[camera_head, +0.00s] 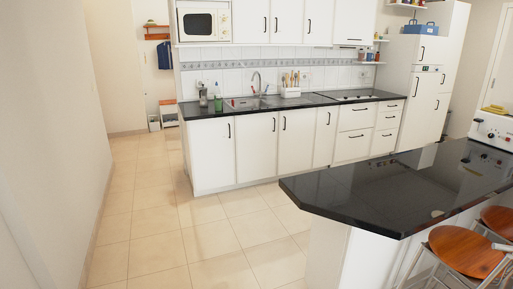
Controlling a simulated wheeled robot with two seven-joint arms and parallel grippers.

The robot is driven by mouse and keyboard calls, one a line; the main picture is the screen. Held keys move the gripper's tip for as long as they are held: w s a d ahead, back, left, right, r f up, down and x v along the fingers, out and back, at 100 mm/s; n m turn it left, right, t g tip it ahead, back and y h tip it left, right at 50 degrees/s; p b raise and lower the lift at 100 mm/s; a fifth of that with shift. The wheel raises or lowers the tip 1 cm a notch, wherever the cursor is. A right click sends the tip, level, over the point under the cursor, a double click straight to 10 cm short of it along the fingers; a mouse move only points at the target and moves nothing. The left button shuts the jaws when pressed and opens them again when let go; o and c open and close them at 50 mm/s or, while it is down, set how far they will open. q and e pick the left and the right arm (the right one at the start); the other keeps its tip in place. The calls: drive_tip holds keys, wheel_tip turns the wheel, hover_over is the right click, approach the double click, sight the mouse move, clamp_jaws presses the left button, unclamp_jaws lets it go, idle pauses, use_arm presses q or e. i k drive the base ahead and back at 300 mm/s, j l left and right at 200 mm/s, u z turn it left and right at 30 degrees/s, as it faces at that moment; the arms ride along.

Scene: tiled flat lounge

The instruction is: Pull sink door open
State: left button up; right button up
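The sink (247,103) with its curved faucet (257,82) is set in the black counter along the far wall. White doors with dark vertical handles stand shut in the base cabinet under it. The left door (211,155) is at the cabinet's left end, and the door under the sink (256,147) is to its right. Another door (296,140) follows further right. Neither of my grippers shows in the head view.
A black-topped island (390,190) fills the right foreground, with wooden stools (468,250) at its near side. The tiled floor (190,235) between it and the cabinets is clear. A white wall (45,130) runs along the left.

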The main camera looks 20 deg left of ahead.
sight(256, 134)
drive_tip(key=i+j+u, duration=0.25)
drive_tip(key=i+u, duration=0.15)
drive_tip(key=i+j+u, duration=0.1)
drive_tip(key=i+u, duration=0.3)
drive_tip(key=i+j+u, duration=0.35)
drive_tip(key=i, duration=0.65)
drive_tip(key=i+l+u, duration=0.1)
drive_tip(key=i+u, duration=0.25)
drive_tip(key=i, duration=0.65)
drive_tip(key=i+l+z, duration=0.1)
drive_tip(key=i+z, duration=0.3)
drive_tip(key=i+j+z, duration=0.15)
drive_tip(key=i+z, duration=0.2)
drive_tip(key=i, duration=0.25)
drive_tip(key=i+j+z, duration=0.2)
drive_tip(key=i+z, duration=0.2)
drive_tip(key=i+l+z, duration=0.2)
drive_tip(key=i, duration=0.35)
drive_tip(key=i+z, duration=0.2)
drive_tip(key=i, duration=0.3)
